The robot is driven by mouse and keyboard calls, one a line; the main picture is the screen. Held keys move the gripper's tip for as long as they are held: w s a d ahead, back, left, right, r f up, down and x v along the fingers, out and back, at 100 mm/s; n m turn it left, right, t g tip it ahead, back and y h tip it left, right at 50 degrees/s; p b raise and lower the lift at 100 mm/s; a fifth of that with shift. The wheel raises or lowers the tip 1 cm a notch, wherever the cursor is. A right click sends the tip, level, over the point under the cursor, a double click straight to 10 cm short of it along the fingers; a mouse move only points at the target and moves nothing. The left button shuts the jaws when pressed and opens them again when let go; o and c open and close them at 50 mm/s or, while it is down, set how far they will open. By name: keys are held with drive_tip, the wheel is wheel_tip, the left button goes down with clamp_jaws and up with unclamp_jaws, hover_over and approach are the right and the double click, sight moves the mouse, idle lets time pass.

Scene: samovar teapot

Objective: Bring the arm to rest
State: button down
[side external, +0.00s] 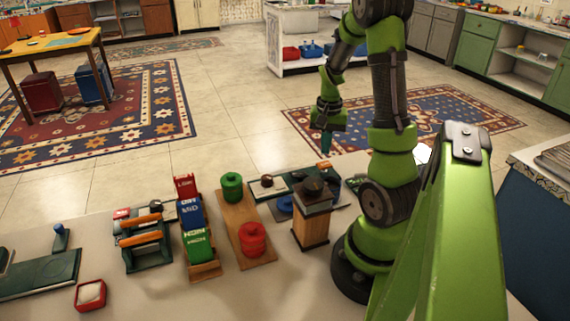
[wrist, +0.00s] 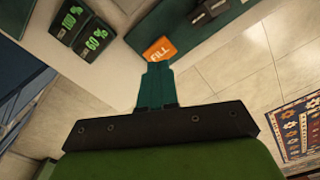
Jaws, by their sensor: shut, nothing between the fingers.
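My gripper (side external: 326,145) hangs downward from my green arm in the side external view, above the far side of the pale table (side external: 150,285). In the wrist view its teal fingers (wrist: 157,82) are together, with nothing between them. Their tips appear just below an orange label reading "FILL" (wrist: 159,49) on a dark green surface. I cannot tell from the picture whether they touch it. In the side external view my gripper is clear of the wooden box with a dark top (side external: 311,215).
A wooden board (side external: 242,225) carries a green knob-topped piece (side external: 232,185) and a red one (side external: 252,238). Left of it are labelled blocks (side external: 192,212) and a rack with orange handles (side external: 145,240). Dark panels with green percent labels (wrist: 82,30) show in the wrist view.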

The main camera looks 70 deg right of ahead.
drive_tip(key=shift+a+f, duration=0.1)
drive_tip(key=shift+a, duration=0.25)
drive_tip(key=w+a+r+n+t, duration=0.25)
drive_tip(key=a+r, duration=0.25)
drive_tip(key=a, duration=0.4)
drive_tip(key=w+a+r+n+t, duration=0.25)
drive_tip(key=w+a+r, duration=0.2)
drive_tip(key=a, duration=0.45)
drive_tip(key=s+a+r+n+t+y, duration=0.2)
drive_tip(key=a+r+n, duration=0.4)
drive_tip(key=a, duration=0.6)
drive_tip(key=shift+s+a+r, duration=0.4)
drive_tip(key=shift+s+r, duration=0.2)
drive_tip(key=shift+r, duration=0.1)
